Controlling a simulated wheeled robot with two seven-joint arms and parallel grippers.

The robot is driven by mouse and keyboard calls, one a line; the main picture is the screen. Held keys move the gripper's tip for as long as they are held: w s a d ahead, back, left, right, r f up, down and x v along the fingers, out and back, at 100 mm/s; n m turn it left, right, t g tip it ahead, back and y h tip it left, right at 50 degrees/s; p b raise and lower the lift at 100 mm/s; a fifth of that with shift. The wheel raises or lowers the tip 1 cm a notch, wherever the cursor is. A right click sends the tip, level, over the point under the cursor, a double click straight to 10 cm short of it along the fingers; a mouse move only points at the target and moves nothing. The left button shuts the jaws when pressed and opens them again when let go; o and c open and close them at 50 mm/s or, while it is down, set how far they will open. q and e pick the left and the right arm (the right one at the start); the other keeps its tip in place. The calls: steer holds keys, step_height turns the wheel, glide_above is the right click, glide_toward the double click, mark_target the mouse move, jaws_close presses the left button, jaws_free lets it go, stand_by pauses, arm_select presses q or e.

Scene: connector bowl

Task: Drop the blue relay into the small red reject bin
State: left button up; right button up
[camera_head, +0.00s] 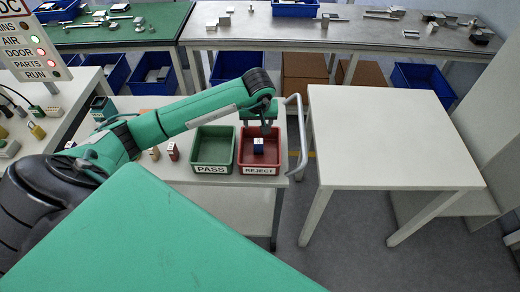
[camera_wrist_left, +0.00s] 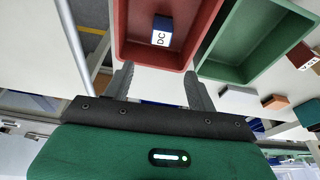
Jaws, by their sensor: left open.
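The blue relay (camera_head: 258,149), a small block with a white label, is inside the small red reject bin (camera_head: 272,169) in the head view. The wrist view shows the relay (camera_wrist_left: 162,30) within the red bin (camera_wrist_left: 150,56), apart from my fingers; I cannot tell if it rests on the floor of the bin. My left gripper (camera_head: 266,130) is above the bin. Its fingers (camera_wrist_left: 159,84) are spread with nothing between them. My right gripper is not in view.
A green PASS bin (camera_head: 212,170) stands directly left of the red bin. Small parts (camera_head: 172,151) stand farther left on the same white bench. A metal rail (camera_head: 297,130) is at the right. A bare white table (camera_head: 385,135) stands beyond it.

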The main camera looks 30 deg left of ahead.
arm_select(q)
steer(key=b+v, duration=0.2)
steer(key=v, duration=0.8)
steer(key=shift+s+r, duration=0.15)
steer(key=shift+r, duration=0.15)
steer(key=shift+d, duration=0.15)
